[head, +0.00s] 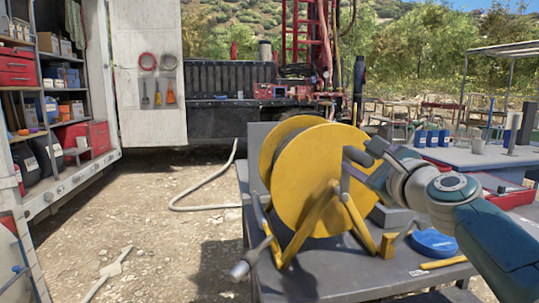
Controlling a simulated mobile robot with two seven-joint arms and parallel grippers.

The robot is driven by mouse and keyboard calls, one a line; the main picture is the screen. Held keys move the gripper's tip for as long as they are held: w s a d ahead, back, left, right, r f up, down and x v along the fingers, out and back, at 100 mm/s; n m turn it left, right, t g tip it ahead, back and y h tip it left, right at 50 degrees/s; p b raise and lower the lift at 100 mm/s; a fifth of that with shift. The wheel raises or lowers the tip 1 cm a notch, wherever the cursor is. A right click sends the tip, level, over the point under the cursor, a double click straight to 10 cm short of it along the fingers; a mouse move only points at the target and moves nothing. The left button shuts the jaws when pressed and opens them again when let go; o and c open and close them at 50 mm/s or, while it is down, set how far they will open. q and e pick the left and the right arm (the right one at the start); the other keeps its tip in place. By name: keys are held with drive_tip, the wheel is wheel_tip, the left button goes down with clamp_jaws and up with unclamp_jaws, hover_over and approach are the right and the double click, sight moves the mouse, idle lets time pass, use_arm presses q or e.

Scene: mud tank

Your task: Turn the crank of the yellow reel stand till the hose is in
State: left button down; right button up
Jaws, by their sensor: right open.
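The yellow reel stand (305,175) stands upright on a grey table, its large round flange facing me. A pale grey hose (192,192) lies on the ground left of the table, curving from the truck back towards the table. My right gripper (357,166) is open beside the right side of the reel. A thin grey metal bar by its fingers may be the crank; I cannot tell whether they touch it. A grey metal piece with a round end (243,267) sticks out at the stand's lower left. My left gripper is not in view.
The grey table (345,277) also bears a blue round item (434,243) and a yellow-handled tool (444,262) at the right. A second table (470,155) with blue containers stands behind my right arm. Shelves (60,90) stand at left; the gravel between is mostly open.

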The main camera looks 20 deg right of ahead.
drive_tip(key=shift+s+a, duration=0.1)
drive_tip(key=shift+s, duration=0.15)
drive_tip(key=p+v, duration=0.2)
drive_tip(key=v, duration=0.7)
drive_tip(key=shift+s, duration=0.25)
